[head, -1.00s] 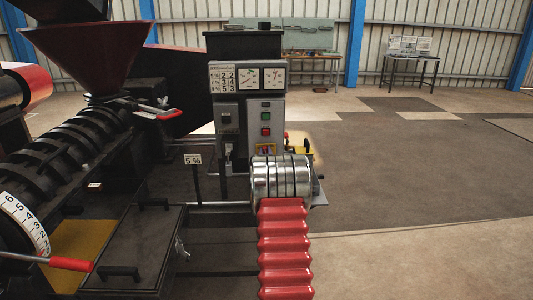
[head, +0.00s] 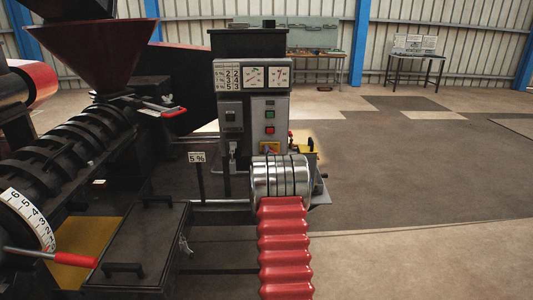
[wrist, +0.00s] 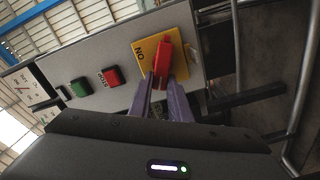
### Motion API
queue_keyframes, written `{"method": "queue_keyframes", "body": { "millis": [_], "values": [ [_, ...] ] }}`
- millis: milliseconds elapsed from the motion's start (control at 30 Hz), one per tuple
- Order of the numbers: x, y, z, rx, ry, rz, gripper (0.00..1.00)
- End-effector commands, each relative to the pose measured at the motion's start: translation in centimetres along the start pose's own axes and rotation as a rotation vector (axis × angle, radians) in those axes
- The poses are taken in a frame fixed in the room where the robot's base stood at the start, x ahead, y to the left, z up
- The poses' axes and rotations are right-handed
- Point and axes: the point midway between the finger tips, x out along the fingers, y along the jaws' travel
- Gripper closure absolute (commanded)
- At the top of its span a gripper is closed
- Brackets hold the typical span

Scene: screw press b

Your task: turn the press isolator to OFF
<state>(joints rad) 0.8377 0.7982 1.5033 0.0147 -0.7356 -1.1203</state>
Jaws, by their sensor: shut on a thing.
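The isolator is a red handle (wrist: 163,61) on a yellow plate (wrist: 147,46) at the end of the grey panel in the wrist view. The word ON shows on the plate to the left of the handle; no OFF lettering is readable. My gripper (wrist: 164,84) has its two purple fingers shut on the red handle, one on each side.
The cabinet has a green button (wrist: 81,87) and a red STOP button (wrist: 112,77) beside the isolator. Grey rails (wrist: 303,70) stand to the right in the wrist view. The black press (head: 80,140) fills the head view's left; open floor (head: 420,165) lies right.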

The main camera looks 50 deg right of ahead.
Motion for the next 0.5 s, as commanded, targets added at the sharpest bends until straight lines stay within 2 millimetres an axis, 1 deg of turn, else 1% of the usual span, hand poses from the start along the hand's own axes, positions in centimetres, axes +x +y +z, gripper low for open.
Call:
{"method": "queue_keyframes", "body": {
  "millis": [33,300,500],
  "values": [
    [-0.23,-1.04,1.00,-0.040,-0.017,-0.018,1.00],
    [-0.23,-1.47,1.22,-0.275,-0.017,-0.019,1.00],
    [-0.23,-1.64,1.40,-0.395,-0.017,-0.020,1.00]
  ]
}}
